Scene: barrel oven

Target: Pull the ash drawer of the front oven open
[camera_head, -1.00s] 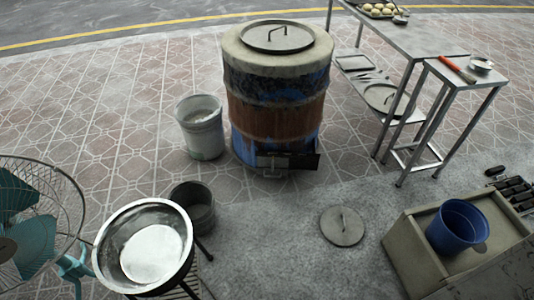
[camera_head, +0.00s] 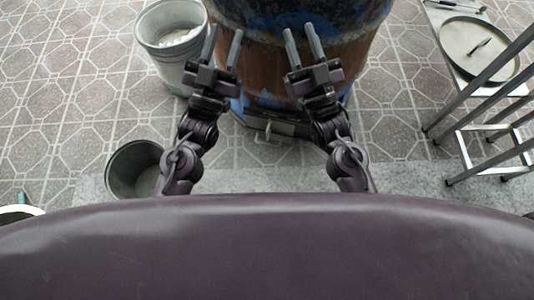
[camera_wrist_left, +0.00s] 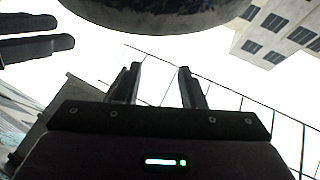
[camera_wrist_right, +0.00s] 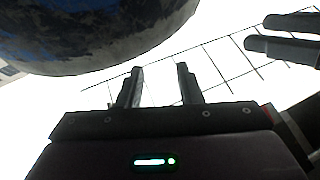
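The front oven is a rusty, blue-painted barrel (camera_head: 262,65), right in front of me in the head view. The ash drawer (camera_head: 272,127) is low at its base, with a small light handle; it is seen steeply from above, between my two forearms. My left gripper (camera_head: 224,43) is open and empty at the barrel's left front, above drawer height. My right gripper (camera_head: 300,40) is open and empty at the barrel's right front. The open fingers also show in the left wrist view (camera_wrist_left: 160,85) and the right wrist view (camera_wrist_right: 158,85). Neither gripper touches the drawer.
A white bucket (camera_head: 168,65) stands left of the barrel. A dark pot (camera_head: 135,168) stands at lower left. At right is a metal stand (camera_head: 490,150) and a shelf with a round lid (camera_head: 480,50). The paving between the dark pot and the barrel is clear.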

